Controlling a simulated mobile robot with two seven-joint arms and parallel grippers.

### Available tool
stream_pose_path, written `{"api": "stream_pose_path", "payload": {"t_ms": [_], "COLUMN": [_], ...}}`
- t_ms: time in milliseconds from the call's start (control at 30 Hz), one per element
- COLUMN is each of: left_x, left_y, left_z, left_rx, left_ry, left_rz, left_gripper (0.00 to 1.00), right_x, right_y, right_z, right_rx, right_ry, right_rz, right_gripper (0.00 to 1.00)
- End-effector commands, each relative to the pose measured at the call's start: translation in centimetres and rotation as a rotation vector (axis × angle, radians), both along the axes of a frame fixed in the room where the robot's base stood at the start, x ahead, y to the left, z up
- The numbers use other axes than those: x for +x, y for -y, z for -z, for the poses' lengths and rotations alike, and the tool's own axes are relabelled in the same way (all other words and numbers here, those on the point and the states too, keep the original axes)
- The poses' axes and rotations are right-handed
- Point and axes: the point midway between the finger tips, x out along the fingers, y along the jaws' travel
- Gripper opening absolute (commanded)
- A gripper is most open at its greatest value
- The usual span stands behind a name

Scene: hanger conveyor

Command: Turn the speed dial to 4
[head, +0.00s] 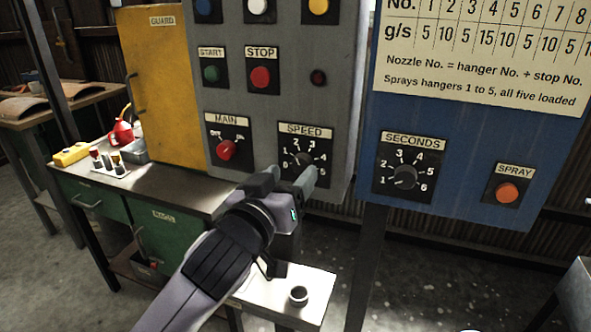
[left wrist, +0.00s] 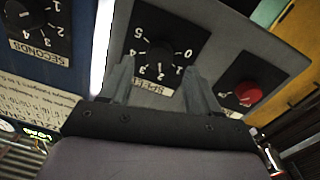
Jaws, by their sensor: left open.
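The speed dial (head: 304,159) is a black knob on a black plate low on the grey panel, under a SPEED label, with numbers around it. In the left wrist view the dial (left wrist: 160,52) appears upside down, just beyond the fingertips. I cannot tell which number its pointer marks. My left gripper (head: 285,176) is open in front of the plate's lower part, and hides part of it. In the left wrist view its two fingers (left wrist: 162,78) stand apart, one on each side of the dial's middle, and look empty. Contact with the knob is not clear. My right gripper is not in view.
A red MAIN switch (head: 226,150) sits left of the speed dial, with green START (head: 211,73) and red STOP (head: 261,76) buttons above. On the blue panel to the right are a SECONDS dial (head: 405,177) and an orange SPRAY button (head: 507,192). A small white table (head: 275,296) stands below.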

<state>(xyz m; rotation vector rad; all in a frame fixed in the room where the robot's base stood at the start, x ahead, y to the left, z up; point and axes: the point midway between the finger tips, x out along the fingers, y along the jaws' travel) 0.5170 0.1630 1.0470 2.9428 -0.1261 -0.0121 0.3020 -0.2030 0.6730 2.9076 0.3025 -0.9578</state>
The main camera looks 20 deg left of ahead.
Motion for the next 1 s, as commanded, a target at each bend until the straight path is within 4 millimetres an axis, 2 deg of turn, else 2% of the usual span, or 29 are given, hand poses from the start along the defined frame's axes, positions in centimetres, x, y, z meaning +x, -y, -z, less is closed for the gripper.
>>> {"api": "stream_pose_path", "payload": {"t_ms": [200,567,600,767,1000], "left_x": [2.1,2.5,2.5,2.5,2.5], "left_y": [0.2,0.2,0.2,0.2,0.2], "left_z": [0.0,0.0,0.0,0.1,0.0], "left_rx": [0.002,0.0,0.0,0.001,0.011], "left_ry": [0.0,-0.001,-0.001,-0.001,-0.001], "left_rz": [0.0,0.0,0.0,0.0,-0.001], "left_gripper": [0.62,0.62,0.59,0.07,0.06], "right_x": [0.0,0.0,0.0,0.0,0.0], "right_y": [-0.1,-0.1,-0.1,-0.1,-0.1], "right_z": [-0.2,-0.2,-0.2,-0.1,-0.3], "right_rx": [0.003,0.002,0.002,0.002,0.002], "right_ry": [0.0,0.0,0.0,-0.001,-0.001], "right_rz": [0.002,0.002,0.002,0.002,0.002], "right_gripper": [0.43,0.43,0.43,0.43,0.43]}}
